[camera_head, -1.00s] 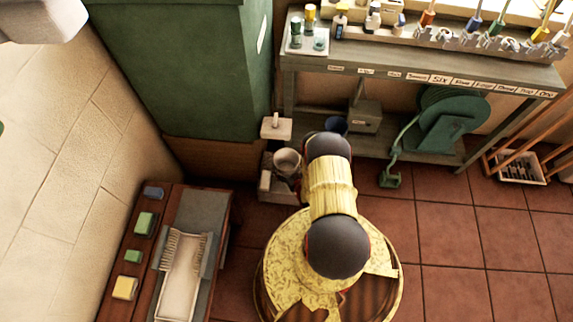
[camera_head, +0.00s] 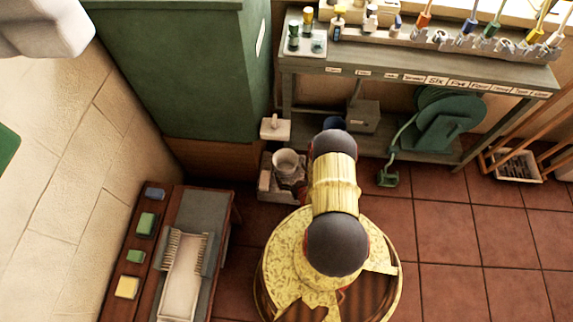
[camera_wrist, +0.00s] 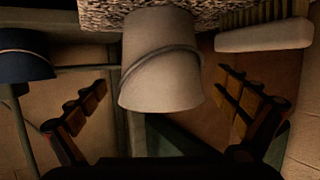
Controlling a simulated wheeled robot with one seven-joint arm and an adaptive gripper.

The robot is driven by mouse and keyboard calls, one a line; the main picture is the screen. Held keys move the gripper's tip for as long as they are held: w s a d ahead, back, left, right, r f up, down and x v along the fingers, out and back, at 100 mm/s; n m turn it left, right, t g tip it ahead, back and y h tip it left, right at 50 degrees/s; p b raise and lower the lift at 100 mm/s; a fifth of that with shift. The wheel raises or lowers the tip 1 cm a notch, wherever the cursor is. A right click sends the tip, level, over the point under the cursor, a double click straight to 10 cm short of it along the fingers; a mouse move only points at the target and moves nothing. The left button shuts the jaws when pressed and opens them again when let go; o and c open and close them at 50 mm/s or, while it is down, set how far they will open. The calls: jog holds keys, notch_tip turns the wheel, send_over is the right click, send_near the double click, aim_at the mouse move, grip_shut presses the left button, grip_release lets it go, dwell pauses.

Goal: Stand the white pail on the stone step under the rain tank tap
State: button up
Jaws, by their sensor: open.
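The white pail (camera_head: 287,163) stands upright at the foot of the green rain tank (camera_head: 185,70), on or over the pale stone step (camera_head: 268,187). It lies just below the pale tap block (camera_head: 275,128) in the head view. In the wrist view the pail (camera_wrist: 160,65) appears upside down, with its narrow end against the speckled stone surface (camera_wrist: 98,14). My gripper (camera_wrist: 163,82) is open, one finger on each side of the pail, with visible gaps. In the head view my arm hides most of the gripper.
A workbench (camera_head: 430,72) with jars, tools and a green reel (camera_head: 445,118) stands at right. A dark blue vessel (camera_wrist: 24,62) is close to one finger in the wrist view. A wooden bench (camera_head: 165,210) with sponges stands at left.

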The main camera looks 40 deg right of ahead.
jog(key=p+v, duration=0.1)
jog(key=v, duration=0.5)
jog(key=shift+s+r+p, duration=0.1)
jog(key=shift+p, duration=0.2)
